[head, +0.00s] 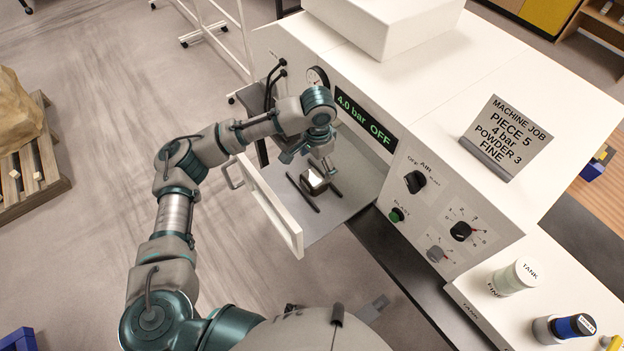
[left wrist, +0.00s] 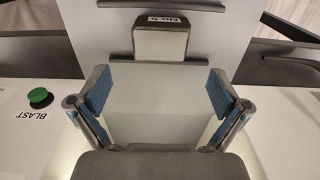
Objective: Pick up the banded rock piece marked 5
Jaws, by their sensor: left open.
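A small pale block (head: 314,180), the rock piece, lies on the grey shelf in the open front of the white machine, between two dark rails. My left gripper (head: 318,166) is close above the piece in the head view. In the left wrist view the gripper (left wrist: 160,92) is open and empty, its blue pads apart, with the piece beyond the fingertips. My right gripper is not in view.
The machine's white door (head: 272,207) stands open left of the shelf. The control panel (head: 440,205) with knobs is to the right; its display (head: 365,121) reads 4.0 bar OFF. A job sign (head: 506,138) names piece 5. Tank containers (head: 516,277) stand lower right. Open floor lies left.

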